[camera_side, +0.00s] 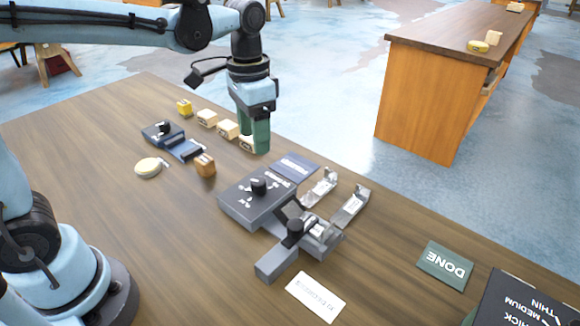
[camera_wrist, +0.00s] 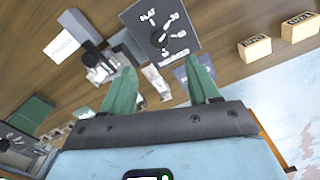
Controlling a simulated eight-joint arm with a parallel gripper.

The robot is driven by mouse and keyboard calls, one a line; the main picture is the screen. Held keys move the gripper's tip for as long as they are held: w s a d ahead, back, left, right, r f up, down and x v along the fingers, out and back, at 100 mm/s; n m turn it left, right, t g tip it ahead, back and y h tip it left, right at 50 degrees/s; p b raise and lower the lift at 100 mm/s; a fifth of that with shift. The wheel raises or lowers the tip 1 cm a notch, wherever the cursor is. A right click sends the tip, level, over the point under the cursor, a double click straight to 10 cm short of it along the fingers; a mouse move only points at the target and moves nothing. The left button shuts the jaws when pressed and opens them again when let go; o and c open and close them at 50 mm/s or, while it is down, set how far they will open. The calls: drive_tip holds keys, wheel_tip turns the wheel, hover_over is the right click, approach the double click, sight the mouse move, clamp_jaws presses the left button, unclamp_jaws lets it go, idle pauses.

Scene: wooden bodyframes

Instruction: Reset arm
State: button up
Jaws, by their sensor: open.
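My gripper (camera_side: 260,148) hangs with its green fingers downward above the back edge of the wooden table in the side view. In the wrist view my gripper (camera_wrist: 160,68) shows two green fingers spread apart with nothing held between them. The fingers overlap the end of a row of pale wooden blocks (camera_side: 228,129) in the side view. I cannot tell the exact height above the table. A dark box with a black knob (camera_side: 246,203) stands in front of the gripper, and it also shows in the wrist view (camera_wrist: 163,30).
A grey clamp-like fixture (camera_side: 276,262), a white card (camera_side: 316,297), and a green DONE card (camera_side: 444,266) lie at the right. The table's front middle is clear.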

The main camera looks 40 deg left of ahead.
drive_tip(key=shift+r, duration=0.2)
drive_tip(key=s+a+f+n+t, duration=0.2)
drive_tip(key=s+a+n+t, duration=0.1)
drive_tip(key=s+t, duration=0.4)
drive_tip(key=shift+s+a+f+n, duration=0.25)
drive_tip(key=shift+s+n, duration=0.05)
drive_tip(key=shift+n, duration=0.2)
idle(1.0)
